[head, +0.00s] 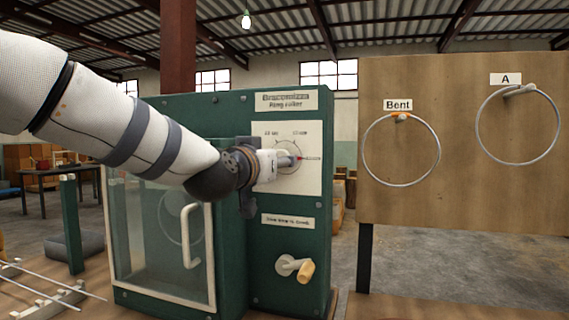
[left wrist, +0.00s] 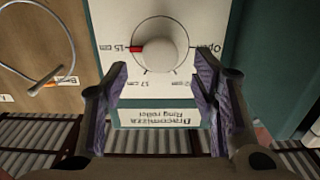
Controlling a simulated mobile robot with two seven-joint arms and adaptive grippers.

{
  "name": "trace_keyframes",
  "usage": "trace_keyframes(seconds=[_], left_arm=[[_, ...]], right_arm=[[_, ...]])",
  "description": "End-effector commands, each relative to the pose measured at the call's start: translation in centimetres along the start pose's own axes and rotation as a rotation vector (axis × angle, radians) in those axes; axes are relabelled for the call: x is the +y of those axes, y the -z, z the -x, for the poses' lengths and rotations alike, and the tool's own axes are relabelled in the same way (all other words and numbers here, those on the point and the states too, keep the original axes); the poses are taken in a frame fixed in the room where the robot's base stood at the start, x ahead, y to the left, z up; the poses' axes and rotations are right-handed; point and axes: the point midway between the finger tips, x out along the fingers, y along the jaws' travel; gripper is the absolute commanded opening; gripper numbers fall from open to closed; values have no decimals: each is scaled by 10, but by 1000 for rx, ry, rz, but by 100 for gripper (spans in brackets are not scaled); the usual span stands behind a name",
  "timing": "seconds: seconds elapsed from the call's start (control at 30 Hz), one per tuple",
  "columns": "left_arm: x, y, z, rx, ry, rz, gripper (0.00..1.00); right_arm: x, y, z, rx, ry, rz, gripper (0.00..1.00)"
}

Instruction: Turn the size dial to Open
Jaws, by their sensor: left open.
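The size dial (head: 285,158) is a pale round knob on a white plate (head: 310,140) on the green ring roller (head: 232,106). The left wrist view shows the dial (left wrist: 160,43) upside down. Its red mark points at "15 cm"; "17 cm" and another cm label follow around the plate, and "Open" is on the opposite side. My left gripper (head: 277,163) is in front of the dial and partly covers it in the head view. In the left wrist view my left gripper (left wrist: 162,75) is open, its dark purple-padded fingers spread wider than the knob, with no visible contact. My right gripper is not in view.
A crank with a tan handle (head: 306,271) sticks out below the dial. A clear door with a white handle (head: 190,236) is left of it. A wooden board (head: 460,140) with two hanging rings (head: 437,150) stands at right. Metal rods (head: 50,284) lie at lower left.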

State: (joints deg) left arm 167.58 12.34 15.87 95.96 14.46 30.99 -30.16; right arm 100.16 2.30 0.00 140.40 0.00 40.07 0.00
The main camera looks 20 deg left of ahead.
Motion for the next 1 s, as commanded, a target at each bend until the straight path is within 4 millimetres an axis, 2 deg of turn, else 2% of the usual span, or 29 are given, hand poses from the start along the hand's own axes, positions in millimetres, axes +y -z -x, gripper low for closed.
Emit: trace_keyframes(seconds=[0.03, 0.2, 0.33, 0.57, 0.6, 0.8, 1.0], left_arm=[[0, -8, -15, -7, 0, 0, 53], [0, -2, -44, -1, 1, -1, 53], [0, 1, -53, 2, 0, -1, 53], [0, 3, -54, 4, 0, 0, 53], [0, 3, -53, 4, 0, 0, 51], [0, 3, -53, 4, 0, 0, 6], [0, 3, -53, 4, 0, 4, 6]], right_arm=[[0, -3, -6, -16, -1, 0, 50], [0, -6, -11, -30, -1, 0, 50], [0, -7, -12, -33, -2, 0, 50], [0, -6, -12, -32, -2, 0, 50], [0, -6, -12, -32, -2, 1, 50], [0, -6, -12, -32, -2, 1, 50], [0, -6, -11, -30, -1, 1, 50]])
